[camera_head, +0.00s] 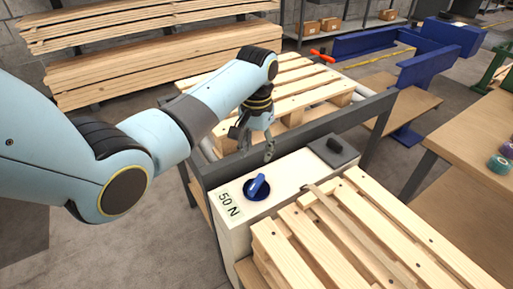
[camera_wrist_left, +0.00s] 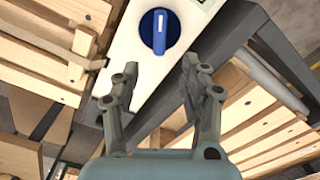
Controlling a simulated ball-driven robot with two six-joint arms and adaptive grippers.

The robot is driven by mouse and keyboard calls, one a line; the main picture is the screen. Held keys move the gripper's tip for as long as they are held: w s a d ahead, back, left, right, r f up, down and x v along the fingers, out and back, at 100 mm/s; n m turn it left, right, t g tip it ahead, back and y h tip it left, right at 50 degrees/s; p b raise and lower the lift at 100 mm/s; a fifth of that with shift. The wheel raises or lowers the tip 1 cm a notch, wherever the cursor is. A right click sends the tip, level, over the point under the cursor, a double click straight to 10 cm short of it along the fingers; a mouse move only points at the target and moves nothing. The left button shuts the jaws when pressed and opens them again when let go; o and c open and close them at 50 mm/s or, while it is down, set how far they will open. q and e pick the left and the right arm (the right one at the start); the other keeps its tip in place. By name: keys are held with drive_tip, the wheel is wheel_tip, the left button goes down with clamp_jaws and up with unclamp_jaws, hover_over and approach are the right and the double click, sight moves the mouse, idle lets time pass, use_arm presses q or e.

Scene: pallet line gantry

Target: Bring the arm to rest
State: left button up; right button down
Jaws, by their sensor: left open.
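My left arm comes in from the left in the head view. A label reading 50 N (camera_head: 230,204) lies beside the knob. My right gripper is not in view.
A dark block (camera_head: 333,151) sits on the box's far end. A wooden pallet (camera_head: 345,235) is in front, and another (camera_head: 290,88) lies behind the grey frame (camera_head: 345,117). A wooden table (camera_head: 470,135) with tape rolls (camera_head: 499,164) stands right. Bare floor shows at lower left.

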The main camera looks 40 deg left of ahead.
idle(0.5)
use_arm(q)
drive_tip(key=s+d+m+t, duration=0.1)
drive_tip(key=s+t, duration=0.1)
drive_tip(key=s, duration=1.1)
drive_tip(key=s+d+r+m+t, duration=0.1)
drive_tip(key=s+d+r+t, duration=0.1)
drive_tip(key=s+r, duration=0.9)
drive_tip(key=s+a+f+g+b, duration=0.1)
drive_tip(key=s+f+b, duration=0.1)
drive_tip(key=f, duration=1.3)
drive_tip(key=s+a+f+g+b, duration=0.1)
drive_tip(key=s+f+b, duration=0.1)
drive_tip(key=f, duration=1.4)
drive_tip(key=s+a+f+g+b, duration=0.1)
drive_tip(key=s+f+b, duration=0.3)
drive_tip(key=s+f, duration=1.4)
wheel_tip(320, 180, down, 4)
drive_tip(key=shift+s+a+r+y, duration=0.15)
drive_tip(key=shift+s+r+y, duration=0.05)
drive_tip(key=shift+s+y, duration=0.2)
